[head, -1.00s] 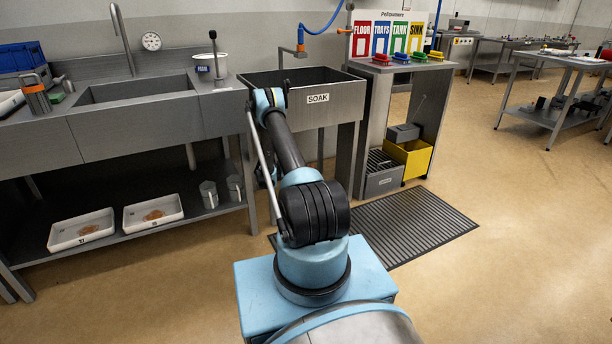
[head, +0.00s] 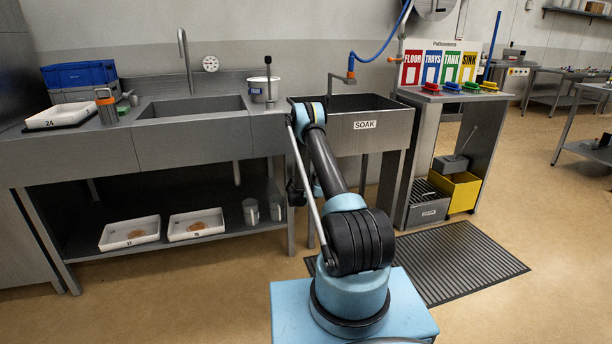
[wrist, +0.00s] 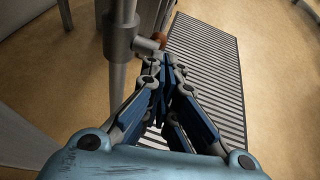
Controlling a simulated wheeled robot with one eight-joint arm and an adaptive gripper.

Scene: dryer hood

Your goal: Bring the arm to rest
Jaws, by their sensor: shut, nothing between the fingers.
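My arm (head: 326,163) is folded in the head view, light blue and black, rising from its blue base in front of the sink bench. My gripper (wrist: 167,75) shows in the wrist view with its blue-padded fingers together and nothing between them. It points down past a grey metal pipe with a side fitting (wrist: 146,45) and a small copper-coloured end. The fingertips look close to that fitting; I cannot tell if they touch. In the head view the gripper is mostly hidden behind the arm, below the SOAK sink's front.
The SOAK sink (head: 365,126) and steel bench (head: 190,140) stand ahead. A lower shelf holds two white trays (head: 130,233) and metal canisters. A stand with coloured signs (head: 438,66) and a yellow bin (head: 456,191) is at right. A ribbed mat (head: 450,262) lies on open floor.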

